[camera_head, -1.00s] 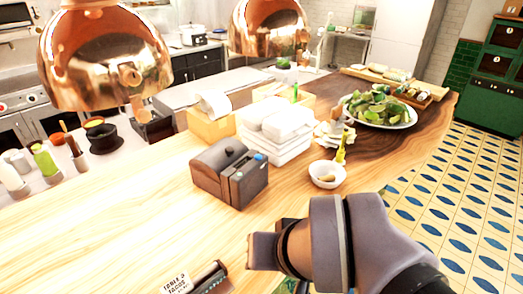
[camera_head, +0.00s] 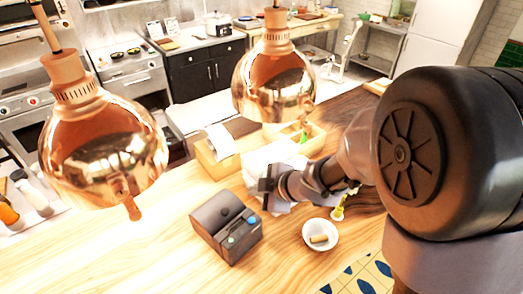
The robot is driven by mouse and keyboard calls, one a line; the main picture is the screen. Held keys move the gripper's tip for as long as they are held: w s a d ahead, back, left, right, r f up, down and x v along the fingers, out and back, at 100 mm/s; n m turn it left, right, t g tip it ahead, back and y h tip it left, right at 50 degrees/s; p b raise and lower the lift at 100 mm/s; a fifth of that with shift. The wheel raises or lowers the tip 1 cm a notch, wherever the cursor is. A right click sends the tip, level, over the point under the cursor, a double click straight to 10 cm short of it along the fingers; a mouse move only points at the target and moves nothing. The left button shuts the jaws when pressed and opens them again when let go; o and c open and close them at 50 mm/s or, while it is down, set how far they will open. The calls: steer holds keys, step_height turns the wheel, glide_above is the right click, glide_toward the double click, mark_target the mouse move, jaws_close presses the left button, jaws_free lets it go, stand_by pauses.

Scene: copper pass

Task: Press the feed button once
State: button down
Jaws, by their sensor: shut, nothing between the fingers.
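A dark boxy printer (camera_head: 212,214) stands on the wooden counter, left of my arm. My gripper (camera_head: 266,188) is shut and empty. It shows above and to the right of the printer, in front of the white stacked boxes, and appears apart from both buttons. My arm reaches in from the right and hides part of the counter.
A white bowl (camera_head: 320,236) stands right of the printer. White boxes (camera_head: 262,160) and a wooden tray (camera_head: 313,139) lie behind my gripper. Two copper lamps (camera_head: 105,150) (camera_head: 273,85) hang over the counter. The counter (camera_head: 150,250) is bare at the front left.

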steer(key=shift+s+a+f, duration=0.1)
steer(key=shift+s+a, duration=0.4)
steer(key=b, duration=0.9)
glide_above(254, 222)
step_height(254, 222, down, 8)
steer(key=shift+r, duration=0.15)
steer(key=shift+f, duration=0.5)
steer(key=shift+f, duration=0.1)
stand_by(0.7)
steer(key=shift+f+b, duration=0.3)
steer(key=shift+b, duration=0.1)
